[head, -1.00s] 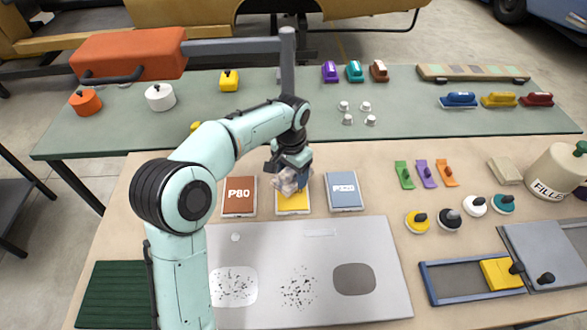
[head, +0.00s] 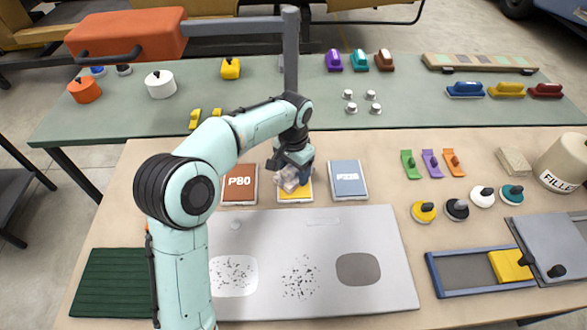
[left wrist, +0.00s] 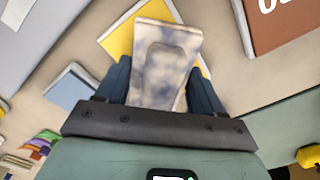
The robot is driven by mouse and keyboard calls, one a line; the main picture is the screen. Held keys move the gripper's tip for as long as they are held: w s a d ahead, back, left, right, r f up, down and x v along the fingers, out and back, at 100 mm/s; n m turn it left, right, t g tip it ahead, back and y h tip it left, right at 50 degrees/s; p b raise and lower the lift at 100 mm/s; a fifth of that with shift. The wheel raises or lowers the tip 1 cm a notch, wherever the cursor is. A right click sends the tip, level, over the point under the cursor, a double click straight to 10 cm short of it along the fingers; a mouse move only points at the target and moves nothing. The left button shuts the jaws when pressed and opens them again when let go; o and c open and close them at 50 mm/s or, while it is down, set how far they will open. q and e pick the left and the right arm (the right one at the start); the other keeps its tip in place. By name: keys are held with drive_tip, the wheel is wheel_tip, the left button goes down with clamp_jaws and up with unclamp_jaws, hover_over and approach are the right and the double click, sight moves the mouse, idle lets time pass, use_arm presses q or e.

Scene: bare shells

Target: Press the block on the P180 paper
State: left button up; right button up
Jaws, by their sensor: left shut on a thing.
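My left gripper (head: 295,172) is shut on a pale, mottled grey-blue block (head: 288,180). It holds the block over the yellow paper (head: 296,197), the middle of three sheets. In the left wrist view the block (left wrist: 165,65) sits between the two dark fingers, with yellow paper (left wrist: 117,37) showing at its sides. The block hides the label on the yellow paper, and I cannot tell whether it touches the paper. The brown P80 paper (head: 240,190) is to the left, and a blue-grey sheet (head: 347,188) is to the right. My right gripper is out of view.
A grey metal panel (head: 330,285) with speckled patches lies in front of the papers. Green, purple and orange scrapers (head: 429,162), round knobbed pads (head: 457,209) and a filler tin (head: 567,165) are to the right. A green table (head: 400,100) with tools stands behind.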

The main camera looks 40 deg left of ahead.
use_arm(q)
drive_tip(key=shift+f+b, duration=0.3)
drive_tip(key=shift+f, duration=0.2)
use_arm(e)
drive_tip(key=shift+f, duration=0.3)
use_arm(q)
drive_tip(key=shift+f, duration=0.1)
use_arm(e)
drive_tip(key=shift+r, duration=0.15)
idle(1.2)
use_arm(q)
drive_tip(key=shift+p, duration=0.3)
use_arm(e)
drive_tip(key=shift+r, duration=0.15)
